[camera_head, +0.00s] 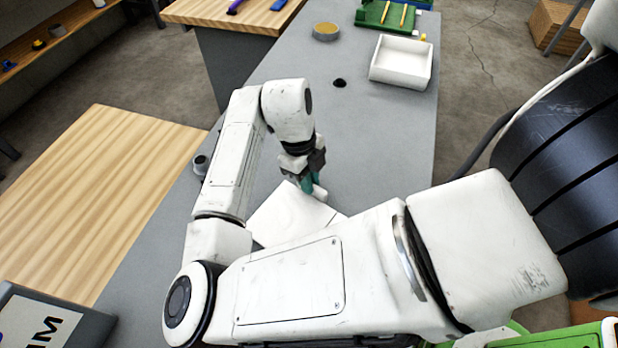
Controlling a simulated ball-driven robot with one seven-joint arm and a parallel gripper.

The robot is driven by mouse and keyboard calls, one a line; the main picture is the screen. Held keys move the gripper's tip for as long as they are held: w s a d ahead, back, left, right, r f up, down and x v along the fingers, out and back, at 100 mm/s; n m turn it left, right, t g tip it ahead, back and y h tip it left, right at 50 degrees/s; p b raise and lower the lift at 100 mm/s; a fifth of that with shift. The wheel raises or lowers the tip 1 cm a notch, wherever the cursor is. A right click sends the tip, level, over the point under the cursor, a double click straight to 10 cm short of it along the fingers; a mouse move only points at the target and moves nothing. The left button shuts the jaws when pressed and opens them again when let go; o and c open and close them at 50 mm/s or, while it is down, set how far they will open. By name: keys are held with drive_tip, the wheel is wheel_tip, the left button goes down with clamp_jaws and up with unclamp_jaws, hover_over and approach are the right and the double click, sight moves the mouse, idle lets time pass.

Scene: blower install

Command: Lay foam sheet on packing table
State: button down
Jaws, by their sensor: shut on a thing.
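A white foam sheet (287,214) shows low over the grey table (378,140), beyond my forearm. My arm hides its near part. My gripper (312,186), with teal fingers, points down at the sheet's far right edge and is shut on it. I cannot tell whether the sheet touches the tabletop. Which surface is the packing table is not marked; the sheet is over the grey one.
A white open tray (401,62), a round tin (326,31) and a green tray (391,15) stand towards the far end of the grey table. A wooden-topped surface (95,190) lies to the left. The grey top around the small black piece (339,83) is clear.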

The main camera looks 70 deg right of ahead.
drive_tip(key=shift+f, duration=0.3)
drive_tip(key=c, duration=1.1)
unclamp_jaws()
drive_tip(key=shift+o, duration=0.2)
drive_tip(key=shift+r, duration=0.25)
drive_tip(key=shift+s+p+v, duration=0.25)
drive_tip(key=shift+p+v, duration=0.6)
drive_tip(key=shift+v, duration=0.4)
drive_tip(key=shift+s+p+v, duration=0.25)
drive_tip(key=shift+p+v, duration=0.65)
drive_tip(key=shift+v, duration=0.35)
drive_tip(key=shift+s+p+v, duration=0.3)
drive_tip(key=shift+p+v, duration=0.55)
drive_tip(key=shift+v, duration=0.4)
drive_tip(key=shift+a+r, duration=0.2)
drive_tip(key=shift+s, duration=0.1)
